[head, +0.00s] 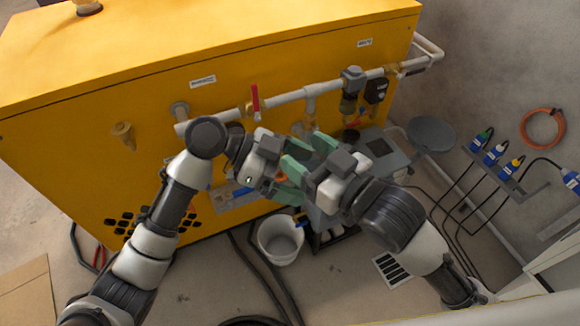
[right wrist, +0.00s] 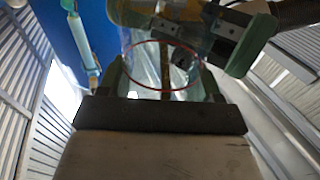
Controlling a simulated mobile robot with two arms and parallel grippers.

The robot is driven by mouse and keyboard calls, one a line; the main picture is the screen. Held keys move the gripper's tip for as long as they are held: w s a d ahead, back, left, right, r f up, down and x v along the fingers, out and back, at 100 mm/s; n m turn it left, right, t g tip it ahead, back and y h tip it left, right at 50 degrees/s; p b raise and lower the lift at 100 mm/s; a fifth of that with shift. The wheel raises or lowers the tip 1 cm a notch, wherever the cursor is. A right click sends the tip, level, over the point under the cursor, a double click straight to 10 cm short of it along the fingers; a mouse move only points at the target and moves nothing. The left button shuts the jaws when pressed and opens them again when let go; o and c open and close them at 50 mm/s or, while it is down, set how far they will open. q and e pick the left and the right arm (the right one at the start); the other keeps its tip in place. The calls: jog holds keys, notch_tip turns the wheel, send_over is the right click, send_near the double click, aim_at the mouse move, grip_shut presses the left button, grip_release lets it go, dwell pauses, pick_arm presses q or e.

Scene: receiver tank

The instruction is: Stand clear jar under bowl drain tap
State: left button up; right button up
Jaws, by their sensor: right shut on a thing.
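My right gripper (head: 308,168) is shut on the clear jar, raised in front of the yellow cabinet. In the right wrist view the jar (right wrist: 150,62) shows as a see-through wall with a thin red ring at its rim, between my right fingers (right wrist: 160,82). In the head view the grippers mostly hide it. My left gripper (head: 292,165) is close beside it, green fingers toward the jar; I cannot tell whether they touch it. A filter unit with a bowl (head: 349,102) hangs from the pipe, above and right of the grippers. Its drain tap is not clear.
The yellow cabinet (head: 80,150) fills the back left. A white pipe (head: 290,100) with a red lever (head: 255,97) runs along it. A white bucket (head: 280,240) stands on the floor below the grippers. Cables cross the floor at right.

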pick_arm(q)
jog(key=c, duration=0.9)
jog(key=shift+c, duration=0.4)
pick_arm(e)
jog(key=o, duration=0.9)
jog(key=shift+o, duration=0.5)
jog(key=shift+a, duration=0.1)
jog(key=shift+s, duration=0.1)
